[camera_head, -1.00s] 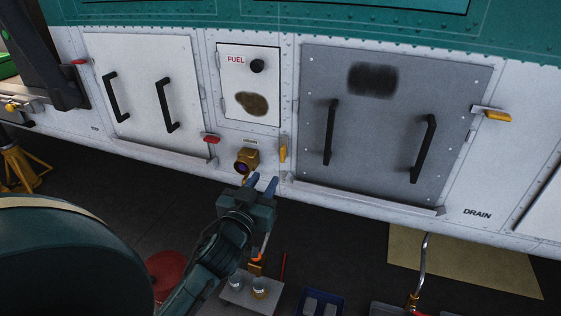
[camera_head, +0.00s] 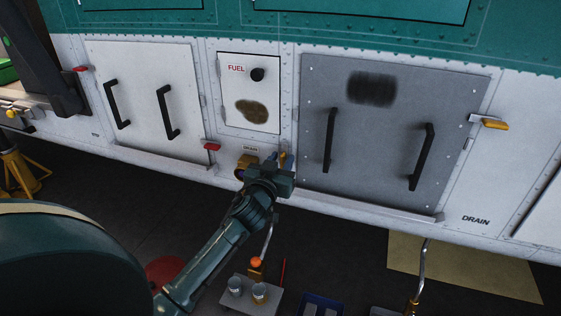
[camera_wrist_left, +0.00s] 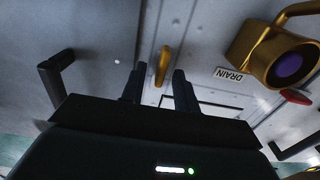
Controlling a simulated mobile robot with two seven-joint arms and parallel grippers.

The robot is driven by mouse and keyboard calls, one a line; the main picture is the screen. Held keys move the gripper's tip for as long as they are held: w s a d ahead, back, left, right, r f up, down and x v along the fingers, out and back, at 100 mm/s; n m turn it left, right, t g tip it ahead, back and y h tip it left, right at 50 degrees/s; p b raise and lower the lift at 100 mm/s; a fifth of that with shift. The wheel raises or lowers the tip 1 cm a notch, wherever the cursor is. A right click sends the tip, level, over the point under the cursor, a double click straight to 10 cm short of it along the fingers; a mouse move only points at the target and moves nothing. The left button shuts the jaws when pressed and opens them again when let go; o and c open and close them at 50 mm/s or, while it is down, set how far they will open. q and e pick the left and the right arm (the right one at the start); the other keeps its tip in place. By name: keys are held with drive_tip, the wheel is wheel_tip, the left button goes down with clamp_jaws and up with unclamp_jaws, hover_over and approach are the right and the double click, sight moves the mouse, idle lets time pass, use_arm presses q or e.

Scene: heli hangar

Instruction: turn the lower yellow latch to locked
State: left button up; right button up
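The lower yellow latch (camera_head: 282,159) is at the lower left edge of the grey panel (camera_head: 345,120), partly hidden by my left gripper. It also shows in the left wrist view (camera_wrist_left: 164,66) as a narrow yellow handle, just ahead of the gap between the fingers. My left gripper (camera_head: 281,160) is open and close in front of the latch. In the wrist view its two dark fingers (camera_wrist_left: 158,78) stand apart, one to each side of the latch's line. Contact cannot be told. My right gripper is out of view.
A brass drain fitting (camera_wrist_left: 285,58) with a purple opening is close beside the gripper, with a red latch (camera_wrist_left: 295,96) near it. Another yellow latch (camera_head: 494,125) is at the grey panel's upper right. Black handles (camera_head: 330,140) stick out. A small cart (camera_head: 250,294) with cups stands below.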

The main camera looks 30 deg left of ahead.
use_arm(q)
drive_tip(key=shift+c, duration=0.4)
clamp_jaws()
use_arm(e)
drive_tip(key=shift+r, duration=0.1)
use_arm(q)
drive_tip(key=shift+m, duration=0.3)
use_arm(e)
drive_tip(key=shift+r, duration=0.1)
use_arm(q)
drive_tip(key=shift+d+r+m+p, duration=0.1)
drive_tip(key=shift+m+p, duration=0.25)
drive_tip(key=shift+m, duration=0.55)
drive_tip(key=m, duration=0.3)
drive_tip(key=m+p, duration=0.1)
drive_tip(key=m, duration=0.1)
drive_tip(key=shift+d, duration=0.25)
drive_tip(key=m, duration=0.7)
drive_tip(key=f+m, duration=0.1)
drive_tip(key=m, duration=0.2)
drive_tip(key=shift+w+d+f+m+p, duration=0.1)
drive_tip(key=shift+d+m+p, duration=0.1)
drive_tip(key=shift+m+p, duration=0.15)
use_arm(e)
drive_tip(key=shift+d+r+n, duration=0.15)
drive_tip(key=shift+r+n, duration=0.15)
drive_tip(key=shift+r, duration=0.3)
